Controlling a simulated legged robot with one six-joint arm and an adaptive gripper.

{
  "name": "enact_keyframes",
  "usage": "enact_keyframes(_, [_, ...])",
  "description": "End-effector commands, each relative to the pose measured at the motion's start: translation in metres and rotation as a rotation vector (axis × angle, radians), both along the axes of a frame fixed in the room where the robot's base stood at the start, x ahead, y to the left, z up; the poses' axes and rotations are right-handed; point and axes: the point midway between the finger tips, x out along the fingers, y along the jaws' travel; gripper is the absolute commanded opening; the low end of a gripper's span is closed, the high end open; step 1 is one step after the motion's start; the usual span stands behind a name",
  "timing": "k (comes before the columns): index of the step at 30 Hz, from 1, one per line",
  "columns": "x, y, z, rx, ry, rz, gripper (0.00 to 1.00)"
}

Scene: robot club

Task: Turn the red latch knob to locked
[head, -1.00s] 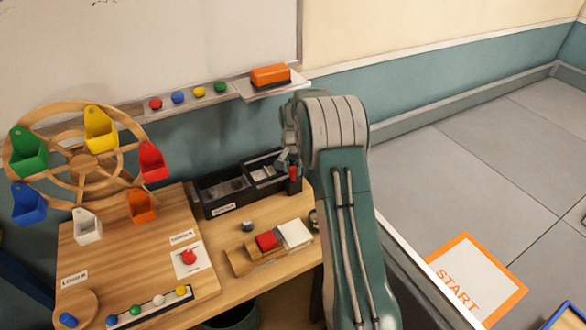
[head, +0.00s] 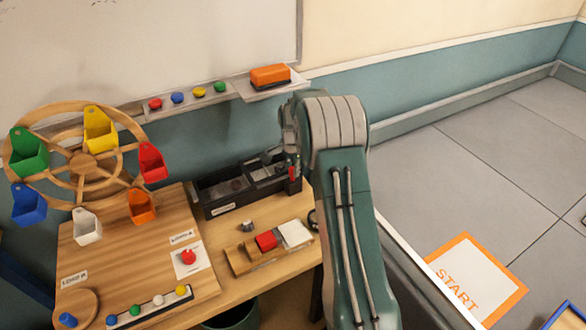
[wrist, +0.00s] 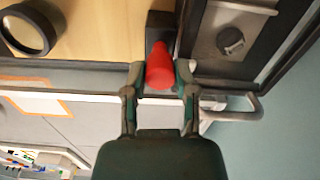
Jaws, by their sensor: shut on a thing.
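My gripper shows in the wrist view (wrist: 160,78), shut on a red tapered handle (wrist: 160,66) that stands at a small black block. In the head view this red handle (head: 292,173) is at the right end of the black organizer, and my arm partly hides the gripper there.
A wooden wheel with coloured buckets (head: 84,165) stands at the board's back. The black organizer (head: 225,195) lies behind a wooden rack with a red block (head: 266,241). A strip of coloured pegs (head: 150,305) lies at the board's front. A dark ring (wrist: 28,30) is near the table edge.

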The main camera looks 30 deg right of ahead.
Motion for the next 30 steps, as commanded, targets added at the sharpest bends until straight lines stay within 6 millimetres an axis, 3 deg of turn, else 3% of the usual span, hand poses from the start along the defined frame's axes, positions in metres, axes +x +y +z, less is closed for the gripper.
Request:
enact_keyframes(1, [-0.003, 0.003, -0.007, 0.008, 0.015, -0.003, 0.0])
enact_keyframes(10, [-0.003, 0.003, -0.007, 0.008, 0.014, -0.003, 0.0])
enact_keyframes(11, [-0.003, 0.003, -0.007, 0.008, 0.014, -0.002, 0.5])
enact_keyframes(12, [-0.003, 0.003, -0.007, 0.008, 0.014, -0.002, 0.68])
enact_keyframes(13, [-0.003, 0.003, -0.007, 0.007, 0.013, -0.002, 0.71])
enact_keyframes(24, [-0.002, 0.001, -0.001, 0.003, 0.005, -0.001, 0.71])
enact_keyframes(30, [-0.001, 0.001, 0.026, 0.002, 0.001, -0.001, 0.71])
